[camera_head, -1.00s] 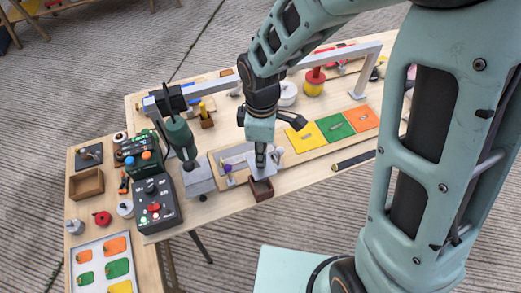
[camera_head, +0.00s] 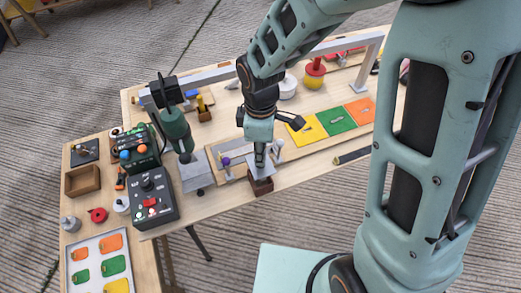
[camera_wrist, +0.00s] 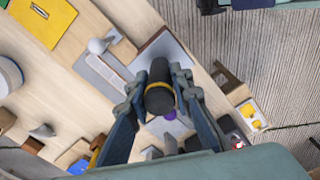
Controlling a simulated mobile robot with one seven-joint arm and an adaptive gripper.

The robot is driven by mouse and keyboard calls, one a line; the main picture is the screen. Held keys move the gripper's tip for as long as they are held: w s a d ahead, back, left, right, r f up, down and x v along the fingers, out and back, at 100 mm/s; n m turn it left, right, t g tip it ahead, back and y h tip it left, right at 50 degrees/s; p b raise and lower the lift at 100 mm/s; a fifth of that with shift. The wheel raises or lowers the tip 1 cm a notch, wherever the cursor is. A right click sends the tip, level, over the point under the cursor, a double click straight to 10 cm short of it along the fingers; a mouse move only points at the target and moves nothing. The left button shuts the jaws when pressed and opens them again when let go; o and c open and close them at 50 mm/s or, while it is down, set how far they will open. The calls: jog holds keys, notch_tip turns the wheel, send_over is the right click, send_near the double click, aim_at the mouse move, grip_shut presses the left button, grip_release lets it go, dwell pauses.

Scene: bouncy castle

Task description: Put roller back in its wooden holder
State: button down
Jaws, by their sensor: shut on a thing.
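My gripper (camera_head: 260,163) is over the front edge of the table. In the wrist view my gripper (camera_wrist: 158,98) is shut on a dark cylinder with a yellow band, which I take to be the roller's handle (camera_wrist: 159,90). A pale grey part (camera_head: 262,171) shows below the fingers, at the top of the small dark brown wooden holder (camera_head: 261,187). The holder's brown edge also shows in the wrist view (camera_wrist: 152,40). I cannot tell whether the grey part is seated in the holder or just above it, since the gripper hides the contact.
A grey block (camera_head: 196,177) and a dark control box (camera_head: 152,201) stand left of the holder. A purple-knobbed piece (camera_head: 226,161) is close by. Yellow, green and orange panels (camera_head: 338,122) lie to the right. A grey rail (camera_head: 215,75) spans behind my arm.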

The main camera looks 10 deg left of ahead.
jog(key=shift+f, duration=0.25)
dwell(0.3)
jog(key=shift+f+b, duration=0.85)
jog(key=shift+f, duration=0.2)
jog(key=shift+f+b, duration=1.05)
jog(key=shift+f, duration=0.2)
dwell(0.3)
jog(key=shift+f+b, duration=0.65)
jog(key=shift+f, duration=0.05)
jog(key=c, duration=1.6)
grip_release()
